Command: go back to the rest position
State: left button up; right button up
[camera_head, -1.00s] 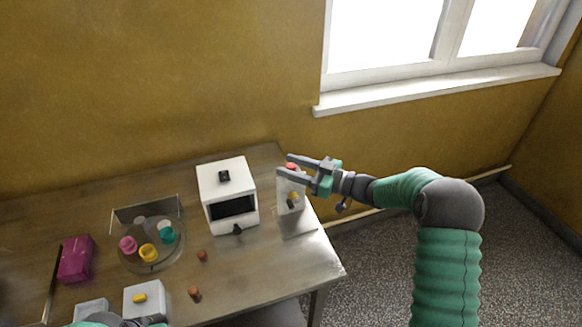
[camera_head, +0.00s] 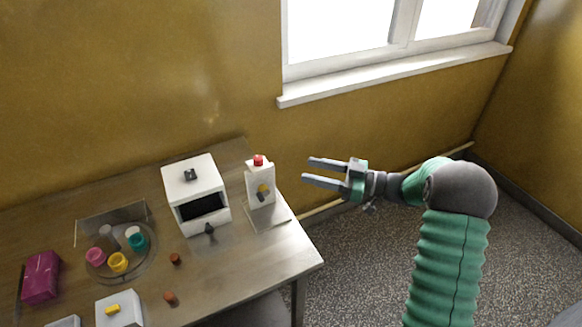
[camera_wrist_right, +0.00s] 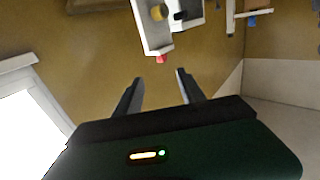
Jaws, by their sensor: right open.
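My right gripper (camera_head: 314,172) is open and empty. It hangs in the air to the right of the table (camera_head: 262,262), apart from everything. In the right wrist view its two fingers (camera_wrist_right: 158,88) are spread with nothing between them. The white box with a red button on top (camera_head: 259,190) stands left of the gripper at the table's right end; its red button (camera_wrist_right: 160,59) also shows in the right wrist view, beyond the fingers. My left gripper is not visible in the head view.
A white machine with a dark opening (camera_head: 193,181) stands on the table. Left of it, pink, yellow and teal cups sit on a round tray (camera_head: 120,277). A magenta box (camera_head: 41,278) lies far left. Two small brown pieces (camera_head: 170,297) lie near the front. A window ledge (camera_head: 390,74) is behind.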

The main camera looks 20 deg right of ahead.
jog(key=shift+s+d, duration=0.4)
jog(key=shift+w, duration=0.1)
jog(key=w+a+f+m+t+h, duration=0.25)
jog(key=w+m+h, duration=0.4)
jog(key=h, duration=0.45)
jog(key=s+a+f+m+g, duration=0.1)
jog(key=s+a+f+g, duration=0.2)
jog(key=s, duration=0.6)
jog(key=s+a+f+m+g+h, duration=0.1)
jog(key=s+a+f+g, duration=0.2)
jog(key=s, duration=0.6)
jog(key=s+a+f+m+g+h, duration=0.1)
jog(key=s+a+f+g, duration=0.3)
jog(key=s, duration=0.5)
notch_tip(320, 180, down, 2)
jog(key=shift+f+g, duration=0.1)
jog(key=shift+g, duration=0.85)
jog(key=shift+a, duration=0.35)
